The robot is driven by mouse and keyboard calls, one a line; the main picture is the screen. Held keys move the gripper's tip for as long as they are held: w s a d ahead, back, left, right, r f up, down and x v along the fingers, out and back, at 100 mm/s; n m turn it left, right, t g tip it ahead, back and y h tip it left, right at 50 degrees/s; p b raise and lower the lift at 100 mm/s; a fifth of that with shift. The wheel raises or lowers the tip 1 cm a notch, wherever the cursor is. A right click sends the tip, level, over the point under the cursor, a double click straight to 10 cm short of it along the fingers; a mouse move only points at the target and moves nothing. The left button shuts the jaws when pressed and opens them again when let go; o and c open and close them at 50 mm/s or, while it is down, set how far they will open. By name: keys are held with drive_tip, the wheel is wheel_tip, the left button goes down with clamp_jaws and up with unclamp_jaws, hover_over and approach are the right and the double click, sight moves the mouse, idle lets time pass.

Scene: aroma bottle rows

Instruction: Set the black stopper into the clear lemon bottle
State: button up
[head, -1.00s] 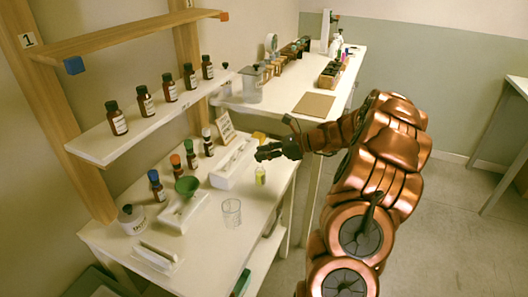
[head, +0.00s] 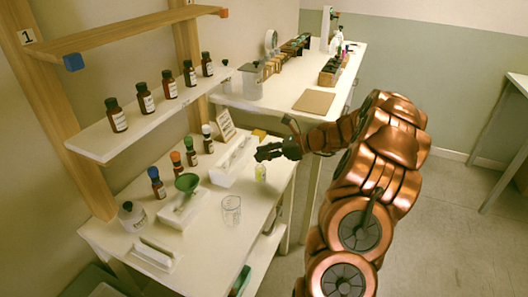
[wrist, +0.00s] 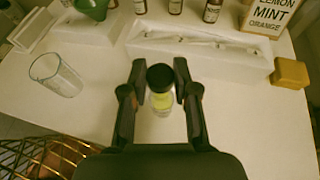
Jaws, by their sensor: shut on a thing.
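The clear lemon bottle (wrist: 162,102), with yellow-green liquid inside, stands on the white table and shows below my gripper in the head view (head: 260,173). The black stopper (wrist: 160,77) is between my fingertips, in line with the bottle's top in the wrist view. My gripper (wrist: 160,82) is shut on the stopper; it also shows in the head view (head: 262,153). The stopper hides the bottle's mouth, so I cannot tell whether it is seated in the neck or just above it.
An empty glass (head: 231,209) stands left of the bottle. A white tray (wrist: 200,50) lies behind it, with a yellow block (wrist: 291,73) to the right. A green funnel (head: 187,183) and several brown bottles stand further left. Table around the lemon bottle is clear.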

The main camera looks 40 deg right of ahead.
drive_tip(key=shift+f, duration=0.9)
drive_tip(key=o, duration=1.1)
drive_tip(key=v, duration=1.2)
drive_tip(key=shift+a+r, duration=0.1)
